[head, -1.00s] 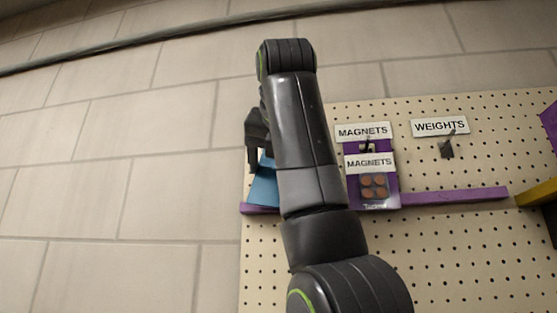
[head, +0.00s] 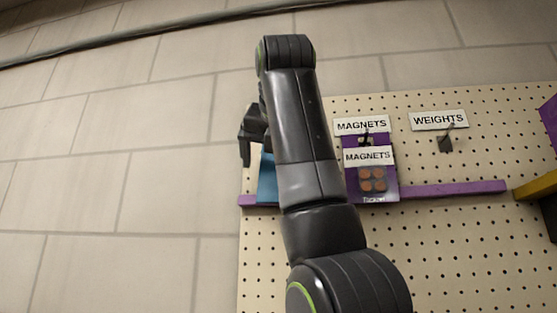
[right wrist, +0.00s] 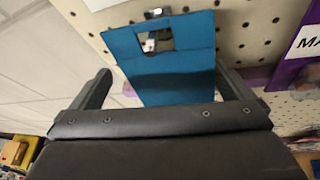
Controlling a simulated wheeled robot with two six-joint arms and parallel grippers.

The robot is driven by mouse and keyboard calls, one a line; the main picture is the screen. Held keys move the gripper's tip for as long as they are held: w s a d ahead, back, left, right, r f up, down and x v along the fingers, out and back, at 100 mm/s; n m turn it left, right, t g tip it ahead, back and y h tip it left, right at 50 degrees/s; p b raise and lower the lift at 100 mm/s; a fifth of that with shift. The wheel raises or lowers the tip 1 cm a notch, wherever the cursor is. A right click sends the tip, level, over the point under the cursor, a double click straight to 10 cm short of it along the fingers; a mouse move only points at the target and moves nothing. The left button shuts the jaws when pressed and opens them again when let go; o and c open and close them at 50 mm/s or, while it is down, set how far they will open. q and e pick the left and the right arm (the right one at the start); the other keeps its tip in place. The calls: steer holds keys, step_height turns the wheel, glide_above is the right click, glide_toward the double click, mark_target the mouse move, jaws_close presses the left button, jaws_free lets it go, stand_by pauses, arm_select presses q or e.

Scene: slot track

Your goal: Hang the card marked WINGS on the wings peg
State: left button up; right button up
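A blue card (head: 267,180) shows in the head view, partly hidden behind my right arm. In the right wrist view the blue card (right wrist: 165,72) has a slot near its top, with a metal peg (right wrist: 151,40) showing at the slot. It appears to hang on that peg, close to the pegboard. No lettering is readable on it. My right gripper (head: 247,152) is at the left edge of the board, beside the card. In the right wrist view its two fingers (right wrist: 165,90) stand wide apart, on either side of the card. My left gripper is not in view.
The pegboard (head: 450,250) carries a purple MAGNETS card (head: 372,185) under a MAGNETS label (head: 362,125). Right of it is an empty peg (head: 446,143) under a WEIGHTS label (head: 440,120). A purple rail (head: 455,188) crosses the board. Bare wall lies to the left.

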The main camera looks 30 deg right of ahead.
steer(key=v, duration=1.7)
steer(key=shift+s+b, duration=0.25)
steer(key=shift+b, duration=0.1)
steer(key=shift+w, duration=0.15)
